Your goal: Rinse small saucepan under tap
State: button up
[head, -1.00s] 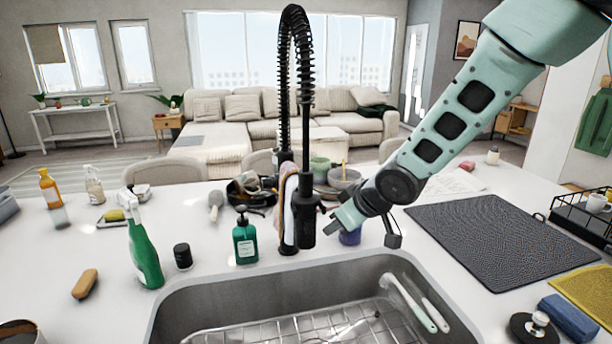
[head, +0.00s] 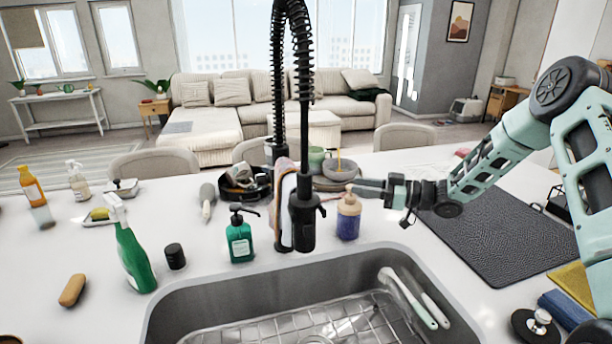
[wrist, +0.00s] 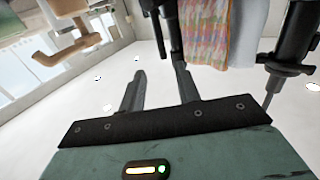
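The tap (head: 304,95) is a tall black spring faucet behind the sink (head: 245,290), with its spray head (head: 303,215) hanging down. I cannot pick out the small saucepan with certainty. Dark cookware (head: 262,188) stands behind and left of the tap, partly hidden. My gripper (head: 362,188) points left, just right of the tap and by the top of a purple bottle (head: 348,222). In the wrist view its two fingers (wrist: 158,84) are apart with nothing between them.
A patterned cloth (wrist: 206,32) hangs by the tap. A green soap bottle (head: 240,240) and a green spray bottle (head: 133,253) stand left of it. Brushes (head: 408,298) lie in the sink at its right side. A dark mat (head: 500,235) covers the right counter.

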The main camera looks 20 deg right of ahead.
jog(key=p+x, duration=0.5)
jog(key=x, duration=0.9)
jog(key=shift+w+a+r+p, duration=0.1)
jog(key=shift+a+r+p, duration=0.05)
jog(key=shift+a+p, duration=0.15)
jog(key=shift+w+a, duration=0.3)
jog(key=shift+a, duration=0.1)
grip_shut()
